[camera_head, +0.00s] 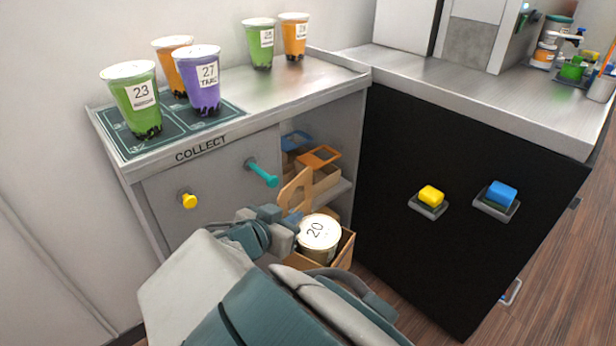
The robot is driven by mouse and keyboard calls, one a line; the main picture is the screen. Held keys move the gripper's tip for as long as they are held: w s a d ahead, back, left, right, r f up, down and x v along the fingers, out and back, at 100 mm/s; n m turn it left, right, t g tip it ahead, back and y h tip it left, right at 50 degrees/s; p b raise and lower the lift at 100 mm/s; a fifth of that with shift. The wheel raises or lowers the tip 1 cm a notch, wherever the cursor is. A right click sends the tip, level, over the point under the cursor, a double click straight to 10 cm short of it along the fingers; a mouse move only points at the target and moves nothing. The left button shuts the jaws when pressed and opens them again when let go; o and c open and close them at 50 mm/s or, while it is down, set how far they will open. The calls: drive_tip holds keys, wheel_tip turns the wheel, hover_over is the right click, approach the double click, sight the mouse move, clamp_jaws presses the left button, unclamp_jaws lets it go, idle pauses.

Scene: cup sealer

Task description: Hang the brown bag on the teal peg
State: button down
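The brown bag (344,253) is an open cardboard carrier with a tall handle (297,190). It holds a white-lidded cup marked 20 (319,231). My gripper (284,222) is at the bag's handle side and appears shut on it, though my arm hides part of the grip. The bag looks held up in front of the open shelf, roughly upright. The teal peg (263,173) sticks out of the grey cabinet front, above and left of the bag and apart from it.
A yellow peg (188,200) is left of the teal one. Several cups, including a purple one (199,80), stand on the counter above. Carriers with blue (296,139) and orange (319,156) tops sit on the shelf. A black cabinet (450,150) with yellow and blue buttons stands right.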

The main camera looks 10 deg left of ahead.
drive_tip(key=w+a+f+b, duration=0.1)
drive_tip(key=w+a+f, duration=0.1)
drive_tip(key=w+a, duration=0.4)
drive_tip(key=shift+a+f, duration=0.25)
drive_tip(key=shift+a, duration=0.35)
idle(0.8)
drive_tip(key=shift+w+b, duration=0.15)
drive_tip(key=shift+b, duration=0.15)
idle(0.5)
drive_tip(key=c, duration=1.6)
unclamp_jaws()
drive_tip(key=shift+f, duration=0.1)
